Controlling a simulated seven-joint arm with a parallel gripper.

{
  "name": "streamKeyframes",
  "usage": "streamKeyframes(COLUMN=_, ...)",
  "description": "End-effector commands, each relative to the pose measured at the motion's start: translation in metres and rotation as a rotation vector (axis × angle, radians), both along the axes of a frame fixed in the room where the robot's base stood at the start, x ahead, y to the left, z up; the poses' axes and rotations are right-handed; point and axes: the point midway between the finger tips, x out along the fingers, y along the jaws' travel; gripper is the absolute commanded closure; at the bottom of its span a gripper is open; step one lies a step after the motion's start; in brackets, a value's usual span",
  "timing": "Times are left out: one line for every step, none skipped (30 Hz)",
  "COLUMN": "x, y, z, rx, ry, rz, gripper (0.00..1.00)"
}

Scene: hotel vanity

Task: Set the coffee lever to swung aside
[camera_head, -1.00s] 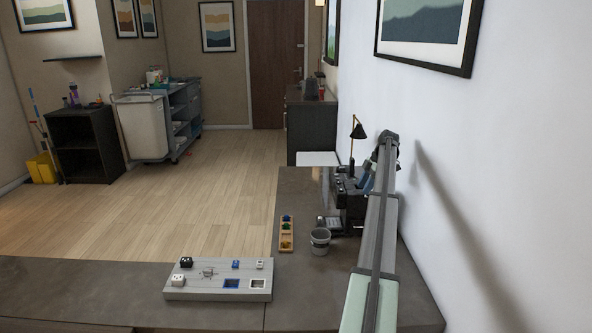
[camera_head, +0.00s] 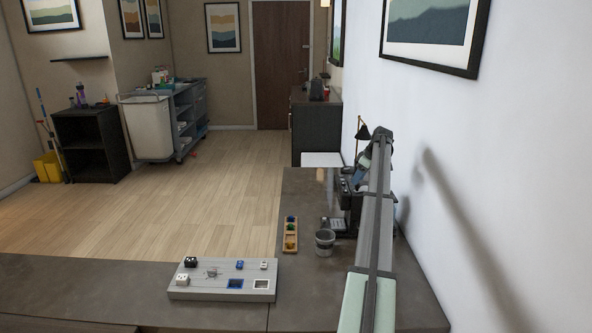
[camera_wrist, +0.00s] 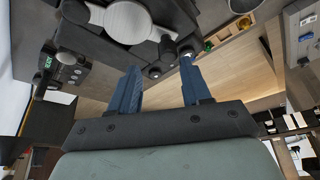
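The black coffee machine (camera_head: 348,208) stands on the counter near the wall, partly hidden by my arm. In the wrist view the dark machine body (camera_wrist: 100,42) fills the upper left, with a round pale disc on it. A short dark part with a rounded, light-tipped end, apparently the coffee lever (camera_wrist: 155,71), shows between my fingertips. I cannot tell its swing position for certain. My gripper (camera_wrist: 163,70) is open, its two blue fingers apart on either side of that end. I cannot tell whether either finger touches it. In the head view the gripper (camera_head: 361,176) is small beside the machine.
A grey panel box (camera_head: 213,291) sits nearer on the counter. The wall is close on the right.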

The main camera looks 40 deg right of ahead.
Motion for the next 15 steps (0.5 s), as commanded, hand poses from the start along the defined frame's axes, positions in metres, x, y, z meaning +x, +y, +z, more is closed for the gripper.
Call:
streamKeyframes(x=-0.003, y=-0.001, z=0.009, rx=-0.002, ry=-0.001, rz=0.0, gripper=0.52)
streamKeyframes(x=-0.005, y=-0.001, z=0.014, rx=-0.002, ry=-0.001, rz=0.0, gripper=0.52)
streamKeyframes(x=-0.008, y=-0.002, z=0.019, rx=-0.001, ry=-0.001, rz=0.001, gripper=0.52)
streamKeyframes(x=-0.01, y=-0.002, z=0.024, rx=-0.001, ry=0.0, rz=0.002, gripper=0.52)
streamKeyframes(x=-0.012, y=-0.002, z=0.028, rx=-0.001, ry=0.0, rz=0.002, gripper=0.52)
streamKeyframes(x=-0.014, y=-0.003, z=0.034, rx=-0.001, ry=-0.001, rz=0.001, gripper=0.52)
streamKeyframes(x=-0.016, y=-0.003, z=0.039, rx=-0.002, ry=-0.001, rz=0.002, gripper=0.52)
streamKeyframes(x=-0.018, y=-0.004, z=0.044, rx=-0.002, ry=-0.001, rz=0.002, gripper=0.52)
streamKeyframes(x=-0.02, y=-0.004, z=0.049, rx=-0.001, ry=-0.001, rz=0.003, gripper=0.52)
streamKeyframes(x=-0.022, y=-0.004, z=0.053, rx=0.0, ry=0.0, rz=0.003, gripper=0.52)
streamKeyframes(x=-0.024, y=-0.004, z=0.058, rx=0.0, ry=0.0, rz=0.003, gripper=0.52)
streamKeyframes(x=-0.026, y=-0.005, z=0.064, rx=-0.002, ry=0.0, rz=0.004, gripper=0.52)
streamKeyframes(x=-0.027, y=-0.005, z=0.069, rx=-0.001, ry=-0.001, rz=0.004, gripper=0.52)
streamKeyframes(x=-0.029, y=-0.006, z=0.073, rx=-0.001, ry=-0.001, rz=0.004, gripper=0.52)
streamKeyframes(x=-0.032, y=-0.006, z=0.079, rx=-0.001, ry=-0.001, rz=0.004, gripper=0.52)
